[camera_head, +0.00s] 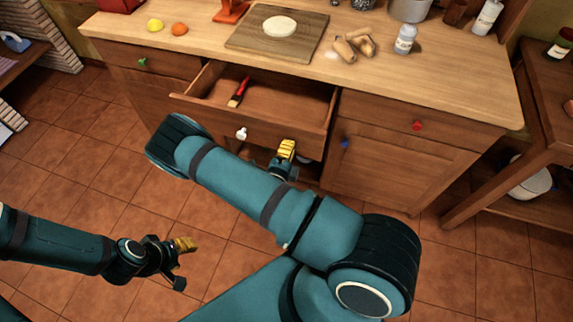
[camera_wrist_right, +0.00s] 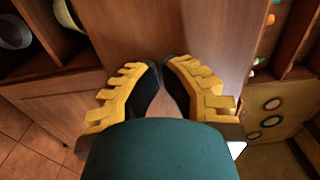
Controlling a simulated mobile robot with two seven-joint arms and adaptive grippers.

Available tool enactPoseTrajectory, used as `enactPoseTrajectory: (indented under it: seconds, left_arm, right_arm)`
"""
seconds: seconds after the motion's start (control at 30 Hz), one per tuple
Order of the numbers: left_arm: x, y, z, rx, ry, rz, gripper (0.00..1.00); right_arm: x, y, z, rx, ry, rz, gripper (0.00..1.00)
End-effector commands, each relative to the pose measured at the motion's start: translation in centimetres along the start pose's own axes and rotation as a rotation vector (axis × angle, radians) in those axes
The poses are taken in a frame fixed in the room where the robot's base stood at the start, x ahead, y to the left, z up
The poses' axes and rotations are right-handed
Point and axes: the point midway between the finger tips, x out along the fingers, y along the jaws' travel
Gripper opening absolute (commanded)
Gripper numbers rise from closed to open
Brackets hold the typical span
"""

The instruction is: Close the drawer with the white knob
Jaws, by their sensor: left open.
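The drawer (camera_head: 277,133) with the white knob (camera_head: 241,133) is pulled out from the counter. A red-handled tool (camera_head: 239,92) lies inside it. My right gripper (camera_head: 288,146) is at the drawer front, right of the white knob; I cannot tell whether it touches the wood. In the right wrist view its yellow fingers (camera_wrist_right: 163,66) converge with their tips together, nothing visible between them, and a wooden panel lies beyond. My left gripper (camera_head: 186,245) is open and empty, low over the tiled floor, away from the drawer.
The countertop holds a cutting board (camera_head: 246,42) with a white round item, a lemon (camera_head: 155,25), an orange fruit (camera_head: 179,29) and a bottle (camera_head: 405,39). Beside the open drawer are drawers with a green knob (camera_head: 142,62) and a red knob (camera_head: 417,125). A side table (camera_head: 545,130) stands right.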

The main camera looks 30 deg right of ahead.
Motion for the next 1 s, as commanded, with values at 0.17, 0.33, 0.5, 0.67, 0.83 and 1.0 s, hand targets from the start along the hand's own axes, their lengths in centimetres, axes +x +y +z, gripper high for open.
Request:
enactPoseTrajectory:
  seconds: [0.17, 0.33, 0.5, 0.67, 0.83, 1.0]
  left_arm:
    - [0.2, -0.1, 0.0, -0.001, 0.001, 0.000, 0.45]
    - [0.5, -0.2, -0.1, -0.001, 0.002, -0.001, 0.45]
    - [0.9, -0.4, -0.1, 0.000, 0.004, -0.001, 0.45]
    - [1.4, -0.6, -0.2, 0.000, 0.007, -0.001, 0.45]
    - [1.9, -0.7, -0.2, 0.001, 0.009, -0.001, 0.45]
    - [2.1, -0.8, -0.3, 0.001, 0.011, -0.001, 0.45]
  right_arm:
    - [3.2, 0.0, 0.3, 0.001, 0.003, -0.003, 0.00]
    - [7.8, 0.0, 0.3, 0.001, 0.003, -0.004, 0.00]
    - [12.4, 0.1, 0.3, 0.001, 0.002, -0.004, 0.00]
    - [16.1, 0.1, 0.3, 0.001, 0.001, -0.003, 0.00]
    - [18.9, 0.1, 0.3, 0.000, 0.001, -0.002, 0.00]
    - [20.6, 0.1, 0.3, 0.000, 0.000, -0.001, 0.00]
